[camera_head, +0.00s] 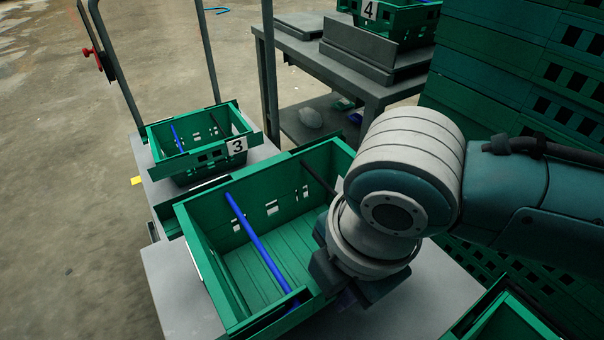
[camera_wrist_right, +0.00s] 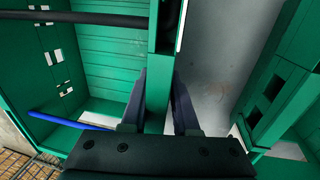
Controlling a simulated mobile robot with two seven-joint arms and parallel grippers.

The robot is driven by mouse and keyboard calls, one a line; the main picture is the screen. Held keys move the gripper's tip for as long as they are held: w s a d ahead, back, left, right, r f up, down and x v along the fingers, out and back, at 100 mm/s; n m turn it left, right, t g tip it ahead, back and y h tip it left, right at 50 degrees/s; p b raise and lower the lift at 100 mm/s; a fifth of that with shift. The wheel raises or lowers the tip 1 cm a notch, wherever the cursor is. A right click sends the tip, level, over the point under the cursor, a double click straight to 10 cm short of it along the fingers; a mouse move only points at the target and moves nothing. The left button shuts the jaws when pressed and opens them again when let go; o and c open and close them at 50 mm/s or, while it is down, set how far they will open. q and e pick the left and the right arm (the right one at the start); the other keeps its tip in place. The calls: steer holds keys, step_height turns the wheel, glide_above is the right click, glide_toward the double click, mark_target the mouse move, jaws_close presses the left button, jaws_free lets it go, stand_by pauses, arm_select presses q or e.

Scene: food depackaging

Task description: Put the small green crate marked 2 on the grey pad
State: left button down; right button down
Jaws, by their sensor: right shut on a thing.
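A green crate (camera_head: 210,250) with a blue bar and a dark bar across it is in the middle of the head view. Its number is not readable here, so I cannot tell whether it is marked 2. My right gripper (camera_wrist_right: 158,105) is shut on this crate's wall, one finger on each side, in the right wrist view. In the head view my right gripper (camera_head: 345,288) is at the crate's right side, its fingertips partly hidden. A flat grey surface (camera_head: 178,295) lies under the crate; I cannot tell whether they touch. My left gripper is not in view.
A green crate marked 3 (camera_head: 190,157) stands just behind, to the left. A crate marked 4 (camera_head: 405,18) is on a grey table (camera_head: 375,88) at the back. Tall stacked green crates (camera_head: 510,60) stand right. Another crate (camera_head: 510,318) is at the lower right.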

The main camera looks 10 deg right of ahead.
steer(key=shift+f, duration=0.65)
steer(key=shift+f, duration=0.2)
steer(key=c, duration=0.7)
jaws_free()
